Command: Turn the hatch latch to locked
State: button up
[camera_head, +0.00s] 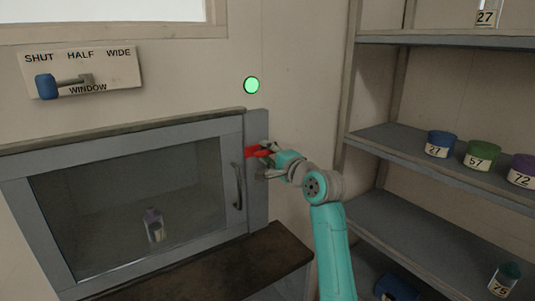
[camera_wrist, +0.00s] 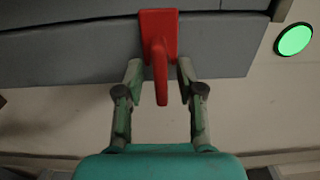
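The hatch (camera_head: 120,205) is a grey-framed glass door on the left in the head view. It appears closed, with a dark handle (camera_head: 238,187) on its right side. The red latch (camera_head: 260,150) is at the upper right of the hatch frame, partly hidden by my gripper. In the wrist view the latch (camera_wrist: 158,50) has a red plate and a lever pointing down the picture. My gripper (camera_wrist: 158,72) is open, with one finger on each side of the lever. Gaps show between the lever and both fingers. My gripper (camera_head: 268,160) also shows in the head view.
A round green light (camera_head: 251,85) is on the wall above the latch. A window switch panel (camera_head: 85,72) with a blue-knobbed lever is at upper left. Shelves (camera_head: 440,165) with numbered containers stand close on the right. A bottle (camera_head: 153,225) is behind the glass.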

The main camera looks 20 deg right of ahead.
jog(key=shift+s, duration=0.15)
jog(key=v, duration=1.1)
jog(key=shift+s, duration=0.35)
jog(key=shift+d, duration=0.15)
